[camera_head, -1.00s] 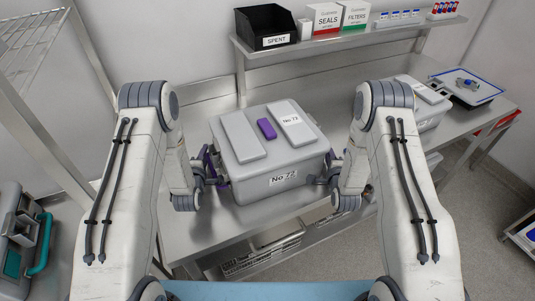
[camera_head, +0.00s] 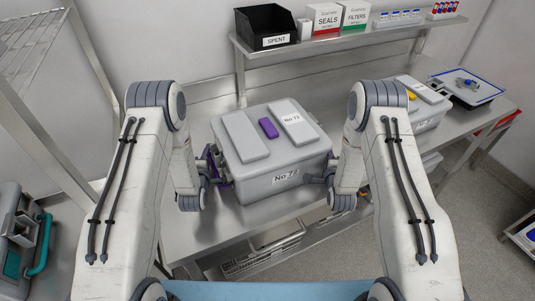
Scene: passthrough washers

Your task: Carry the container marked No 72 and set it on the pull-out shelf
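The container marked No 72 (camera_head: 255,185) is a large grey lidded box. It stands upright on the steel bench (camera_head: 195,232), with a purple piece on its lid and a No 72 label on its front. My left gripper (camera_head: 216,171) is at the container's left side, beside purple parts there. My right gripper (camera_head: 318,179) is at its right side, with dark fingers close against the wall. The fingertips of both are too hidden to tell whether they are shut on it. I cannot make out which surface is the pull-out shelf.
A second grey container (camera_head: 428,112) with a yellow piece stands to the right. A raised shelf (camera_head: 350,42) behind holds a black SPENT bin (camera_head: 265,27) and boxes. A wire basket (camera_head: 262,254) is under the bench. A wire rack (camera_head: 30,45) stands at left.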

